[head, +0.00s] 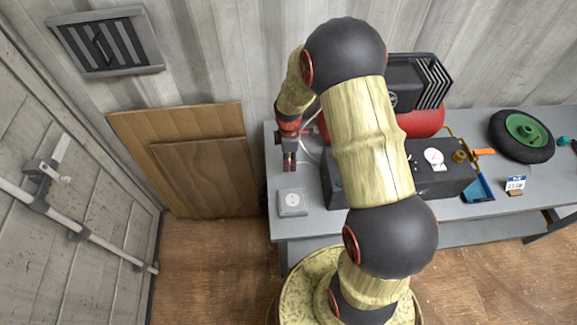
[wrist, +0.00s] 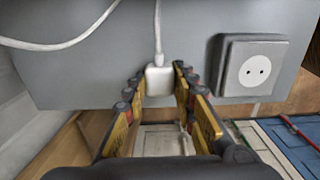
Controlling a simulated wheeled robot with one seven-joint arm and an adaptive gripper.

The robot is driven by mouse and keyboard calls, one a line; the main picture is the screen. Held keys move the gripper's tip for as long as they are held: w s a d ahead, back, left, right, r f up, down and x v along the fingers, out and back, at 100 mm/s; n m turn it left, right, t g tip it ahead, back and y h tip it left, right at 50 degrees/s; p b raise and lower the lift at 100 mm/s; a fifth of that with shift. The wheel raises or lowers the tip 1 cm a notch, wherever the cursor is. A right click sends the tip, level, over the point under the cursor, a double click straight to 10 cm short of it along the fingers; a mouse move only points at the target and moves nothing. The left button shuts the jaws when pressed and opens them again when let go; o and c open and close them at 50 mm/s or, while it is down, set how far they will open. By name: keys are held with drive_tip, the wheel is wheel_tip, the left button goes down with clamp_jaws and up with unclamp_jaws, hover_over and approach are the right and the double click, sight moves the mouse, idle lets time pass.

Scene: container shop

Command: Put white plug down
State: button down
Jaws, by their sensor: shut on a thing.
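My gripper (head: 290,165) is over the left end of the grey table, a little behind the socket box (head: 292,202). In the wrist view my gripper (wrist: 160,76) is shut on the white plug (wrist: 159,82), which sits between the fingertips with its white cable (wrist: 158,30) leading away. The socket box (wrist: 252,66), grey with a white two-hole face, is apart from the plug, to its right. In the head view I cannot make out the plug at the fingertips. I cannot tell whether the plug touches the table.
The grey table (head: 460,223) holds a black unit with a gauge (head: 440,180), a red-tanked compressor (head: 422,122), a wheel with a green hub (head: 523,130) and a small price card (head: 516,184). The table's left edge is close to my gripper. Wooden boards (head: 190,160) lean at left.

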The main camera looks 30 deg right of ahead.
drive_tip(key=shift+w+f+b, duration=0.15)
drive_tip(key=shift+f+b, duration=0.3)
drive_tip(key=shift+f, duration=1.25)
drive_tip(key=shift+f, duration=0.1)
drive_tip(key=shift+f, duration=0.25)
drive_tip(key=c, duration=1.5)
unclamp_jaws()
drive_tip(key=shift+o, duration=0.2)
drive_tip(key=shift+r, duration=0.1)
